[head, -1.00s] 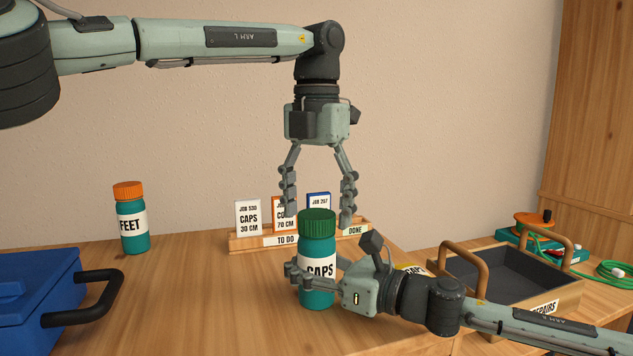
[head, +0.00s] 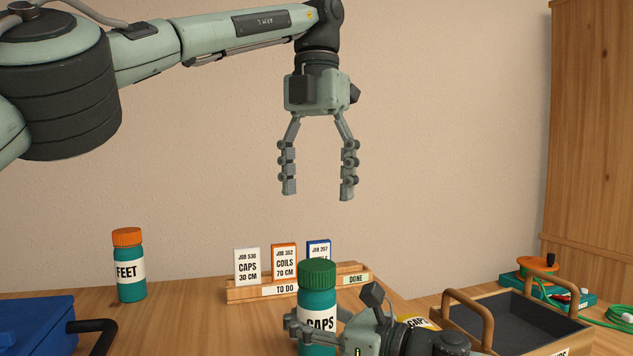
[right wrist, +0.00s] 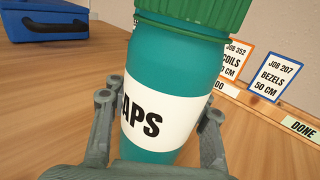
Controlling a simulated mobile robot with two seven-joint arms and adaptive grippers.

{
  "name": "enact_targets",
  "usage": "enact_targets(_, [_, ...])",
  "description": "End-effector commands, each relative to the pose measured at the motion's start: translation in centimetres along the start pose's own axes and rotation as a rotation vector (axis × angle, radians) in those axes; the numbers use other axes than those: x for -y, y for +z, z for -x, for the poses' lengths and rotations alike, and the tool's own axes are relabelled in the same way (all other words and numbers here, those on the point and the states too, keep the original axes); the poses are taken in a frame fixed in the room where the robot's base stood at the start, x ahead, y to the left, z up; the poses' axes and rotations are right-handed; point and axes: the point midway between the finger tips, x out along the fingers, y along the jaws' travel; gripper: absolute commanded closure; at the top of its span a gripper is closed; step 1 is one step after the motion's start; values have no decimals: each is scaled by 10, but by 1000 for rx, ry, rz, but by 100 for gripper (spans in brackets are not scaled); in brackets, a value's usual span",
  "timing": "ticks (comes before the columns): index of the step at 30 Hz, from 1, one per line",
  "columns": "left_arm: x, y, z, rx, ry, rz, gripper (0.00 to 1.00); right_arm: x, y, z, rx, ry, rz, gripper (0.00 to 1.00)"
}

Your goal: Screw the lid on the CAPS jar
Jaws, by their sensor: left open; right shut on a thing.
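The CAPS jar (head: 317,297) is a teal jar with a white label, upright on the wooden table. Its green lid (head: 317,272) sits on top of it. The right wrist view also shows the jar (right wrist: 170,100) and the lower part of the lid (right wrist: 195,12). My right gripper (head: 318,330) is shut around the jar's body at label height. My left gripper (head: 318,194) is open and empty, pointing down, above the lid with a clear gap.
A FEET jar (head: 130,270) with an orange lid stands at left, behind a blue toolbox (head: 35,325). A card rack (head: 245,293) with job cards stands behind the CAPS jar. A wooden tray (head: 505,318) with handles is at right, near green cable (head: 620,315).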

Motion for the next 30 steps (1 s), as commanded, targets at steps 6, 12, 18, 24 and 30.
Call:
enact_targets(6, [0,0,0,0,0,0,28,0,0,0,0,0,0,40])
enact_targets(12, [0,0,0,0,0,1,28,0,0,0,0,0,0,29])
enact_targets(18, [0,0,0,0,0,1,28,0,0,1,0,0,0,29])
enact_targets(24, [0,0,0,0,0,1,28,1,-1,24,-2,-3,0,29])
enact_targets(30, [0,0,0,0,0,1,28,1,-2,69,-3,-5,-2,29])
